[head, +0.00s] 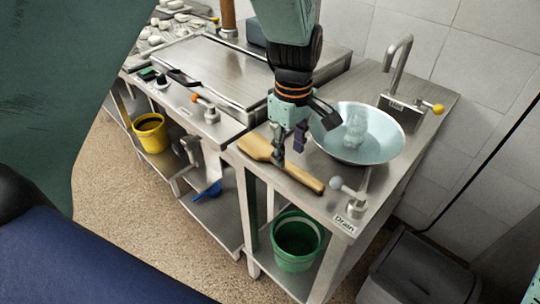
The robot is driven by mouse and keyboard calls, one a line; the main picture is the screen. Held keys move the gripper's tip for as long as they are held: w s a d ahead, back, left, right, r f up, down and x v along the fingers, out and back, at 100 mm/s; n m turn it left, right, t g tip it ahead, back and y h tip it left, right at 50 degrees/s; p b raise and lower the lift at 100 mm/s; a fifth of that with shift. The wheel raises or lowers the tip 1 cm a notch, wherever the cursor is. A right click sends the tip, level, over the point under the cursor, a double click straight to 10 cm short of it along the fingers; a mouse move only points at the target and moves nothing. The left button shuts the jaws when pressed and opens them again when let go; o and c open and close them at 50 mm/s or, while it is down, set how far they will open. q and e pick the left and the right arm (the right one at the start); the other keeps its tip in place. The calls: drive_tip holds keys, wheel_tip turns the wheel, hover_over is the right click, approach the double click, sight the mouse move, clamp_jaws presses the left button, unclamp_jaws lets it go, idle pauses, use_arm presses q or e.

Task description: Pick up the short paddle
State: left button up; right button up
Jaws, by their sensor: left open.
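The short paddle (302,177) is wooden and light brown. It lies on the steel counter in front of the sink basin, its broad end to the left and its narrow handle toward the lower right. My left gripper (289,152) comes down from above and is open, with its fingers over the middle of the paddle. The fingers hide part of the paddle, and I cannot tell whether they touch it. My right gripper is not in view.
A round sink basin (375,150) with a clear object in it sits behind the paddle. A knobbed drain lever (352,196) stands close to the handle end. A green bucket (297,245) is on the shelf below. A steel griddle (205,70) is at left.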

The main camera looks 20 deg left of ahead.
sight(294, 167)
use_arm(q)
drive_tip(key=f, duration=0.1)
drive_tip(key=d+f, duration=0.1)
drive_tip(key=f, duration=0.2)
drive_tip(key=shift+w+d+b, duration=0.3)
drive_tip(key=shift+w+b, duration=0.05)
drive_tip(key=shift+w, duration=0.05)
drive_tip(key=shift+s+f, duration=0.1)
drive_tip(key=shift+f, duration=0.05)
drive_tip(key=shift+s+a, duration=0.1)
drive_tip(key=shift+a, duration=0.35)
drive_tip(key=shift+d+f, duration=0.1)
drive_tip(key=shift+d, duration=0.25)
drive_tip(key=c, duration=0.4)
drive_tip(key=shift+a, duration=0.3)
drive_tip(key=c, duration=0.5)
drive_tip(key=shift+d, duration=0.1)
clamp_jaws()
